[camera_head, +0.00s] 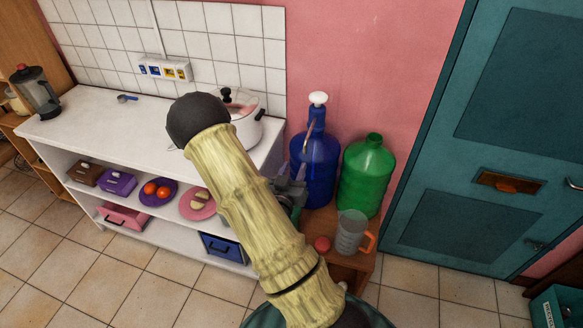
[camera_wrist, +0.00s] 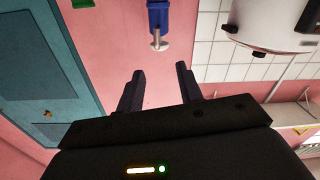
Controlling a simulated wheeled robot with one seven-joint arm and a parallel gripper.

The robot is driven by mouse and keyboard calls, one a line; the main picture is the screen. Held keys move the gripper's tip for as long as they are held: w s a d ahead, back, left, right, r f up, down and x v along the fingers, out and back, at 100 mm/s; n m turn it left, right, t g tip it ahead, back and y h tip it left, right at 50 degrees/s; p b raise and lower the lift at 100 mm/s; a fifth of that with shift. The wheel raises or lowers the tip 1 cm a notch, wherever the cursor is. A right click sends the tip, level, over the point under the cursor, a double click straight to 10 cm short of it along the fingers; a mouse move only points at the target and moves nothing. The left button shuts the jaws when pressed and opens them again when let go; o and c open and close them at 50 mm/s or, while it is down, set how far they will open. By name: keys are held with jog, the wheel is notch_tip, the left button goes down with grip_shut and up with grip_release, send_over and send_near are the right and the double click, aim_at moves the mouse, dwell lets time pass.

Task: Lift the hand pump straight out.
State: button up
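The hand pump (camera_head: 318,99) has a white top and a blue body, and stands upright in the neck of a blue water bottle (camera_head: 314,175) against the pink wall. In the wrist view, which is turned over, the pump (camera_wrist: 157,17) shows at the top edge, beyond the gap between my fingers. My gripper (camera_wrist: 160,68) is open with nothing between its fingers. In the head view my gripper (camera_head: 293,178) is beside the blue bottle's left side, below the pump's top, and partly hidden behind my arm. Whether it touches the bottle cannot be told.
A green bottle (camera_head: 367,178) stands close right of the blue one. A measuring jug (camera_head: 350,232) with an orange handle and a red ball-like item (camera_head: 322,244) are in front on the wooden stand. A white pot (camera_head: 246,125) sits on the white counter to the left.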

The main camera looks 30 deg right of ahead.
jog(key=p+v, duration=0.2)
jog(key=p, duration=0.1)
jog(key=shift+s+p, duration=0.15)
jog(key=shift+p, duration=0.25)
dwell(0.5)
